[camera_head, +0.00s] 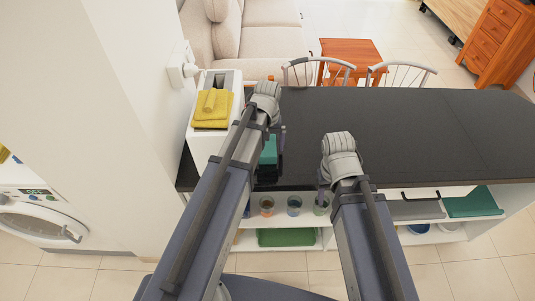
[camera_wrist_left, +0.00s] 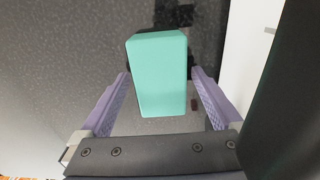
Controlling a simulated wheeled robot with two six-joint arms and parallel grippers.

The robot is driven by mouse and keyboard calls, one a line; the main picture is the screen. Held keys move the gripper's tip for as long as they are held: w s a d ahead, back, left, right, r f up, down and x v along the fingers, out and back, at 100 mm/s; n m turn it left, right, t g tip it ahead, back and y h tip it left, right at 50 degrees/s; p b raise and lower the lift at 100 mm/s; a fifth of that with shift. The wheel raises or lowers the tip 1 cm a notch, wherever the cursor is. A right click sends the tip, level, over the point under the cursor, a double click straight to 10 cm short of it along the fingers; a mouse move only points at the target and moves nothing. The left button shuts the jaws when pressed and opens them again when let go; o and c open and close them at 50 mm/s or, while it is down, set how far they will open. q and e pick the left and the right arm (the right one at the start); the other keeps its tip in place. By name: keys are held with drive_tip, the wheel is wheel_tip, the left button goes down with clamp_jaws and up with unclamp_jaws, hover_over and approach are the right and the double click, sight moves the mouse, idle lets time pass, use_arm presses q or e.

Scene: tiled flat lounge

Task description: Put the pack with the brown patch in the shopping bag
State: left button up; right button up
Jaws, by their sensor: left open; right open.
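A teal box-shaped pack (camera_head: 269,150) shows at the front edge of the dark counter, partly hidden by my left arm. In the left wrist view the teal pack (camera_wrist_left: 160,75) lies between the two spread fingers of my left gripper (camera_wrist_left: 160,90), with no clear grip on it. A small dark brown spot (camera_wrist_left: 194,104) shows just beside the pack; I cannot tell what it belongs to. My left gripper (camera_head: 273,146) is open in the head view. My right gripper (camera_head: 323,196) is open and empty near the counter's front edge. I cannot make out a shopping bag.
The dark counter top (camera_head: 420,130) is wide and bare to the right. Cups (camera_head: 294,205) and a green item (camera_head: 286,237) are on shelves below. Yellow cloths (camera_head: 212,112) lie on a white unit at left. Chairs (camera_head: 318,70) stand behind the counter.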

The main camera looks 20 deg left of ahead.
sight(269, 145)
use_arm(q)
drive_tip(key=shift+f, duration=0.65)
use_arm(e)
drive_tip(key=shift+f, duration=0.55)
use_arm(q)
drive_tip(key=shift+r, duration=0.1)
clamp_jaws()
use_arm(e)
drive_tip(key=shift+r, duration=0.1)
use_arm(q)
drive_tip(key=shift+d+r+p, duration=0.2)
drive_tip(key=shift+r+p, duration=0.25)
drive_tip(key=shift+r, duration=0.05)
wheel_tip(269, 145, up, 6)
drive_tip(key=p, duration=0.6)
drive_tip(key=shift+r, duration=0.15)
drive_tip(key=w+d, duration=0.2)
drive_tip(key=d, duration=0.7)
drive_tip(key=w+d, duration=0.3)
drive_tip(key=d, duration=0.7)
drive_tip(key=shift+w+f, duration=0.2)
drive_tip(key=shift+w, duration=0.05)
use_arm(e)
wheel_tip(269, 145, up, 7)
